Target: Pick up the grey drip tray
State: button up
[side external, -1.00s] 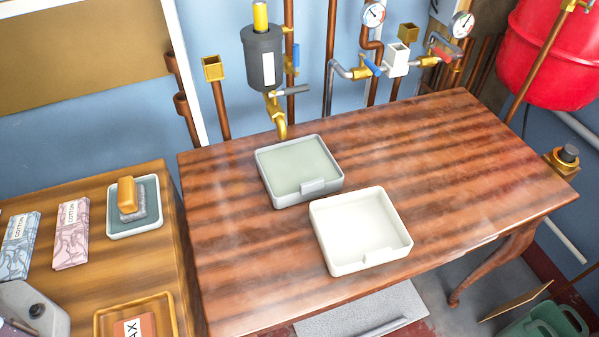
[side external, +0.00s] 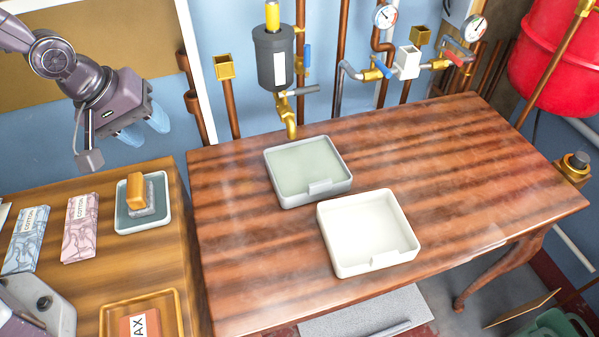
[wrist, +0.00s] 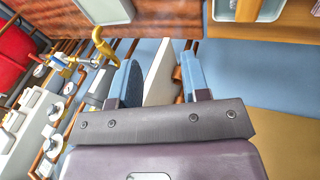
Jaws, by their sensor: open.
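The grey drip tray (side external: 322,188) is a shallow square tray with a small front tab, lying flat on the reddish wooden table (side external: 480,160) below the brass spout. Its inside is pale green; I cannot tell whether that is liquid. A similar white tray (side external: 368,262) sits close in front and to its right. My gripper (side external: 146,128) is at the upper left in the side view, above the smaller wooden table and well away from the grey tray. Its blue fingers are apart, with nothing between them. In the wrist view, the fingers (wrist: 160,72) also show spread, and part of the grey tray (wrist: 105,12) shows at the top.
A grey canister (side external: 272,58) with a brass spout (side external: 290,122) hangs behind the grey tray. Pipes and gauges line the wall. The left table holds a soap tray (side external: 122,224), two cotton packets (side external: 80,225) and a wooden tray (side external: 108,322). The large table's right side is clear.

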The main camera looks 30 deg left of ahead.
jog(key=w+d+f+n+h, duration=0.3)
jog(key=d+f+n+h, duration=0.2)
jog(key=d+f+n, duration=0.4)
jog(key=n+t+h, duration=0.3)
jog(key=n+t, duration=0.2)
jog(key=n, duration=0.5)
send_near(318, 183)
jog(key=x, duration=0.8)
jog(key=shift+w+d+f, duration=0.1)
jog(key=shift+d, duration=0.05)
grip_shut()
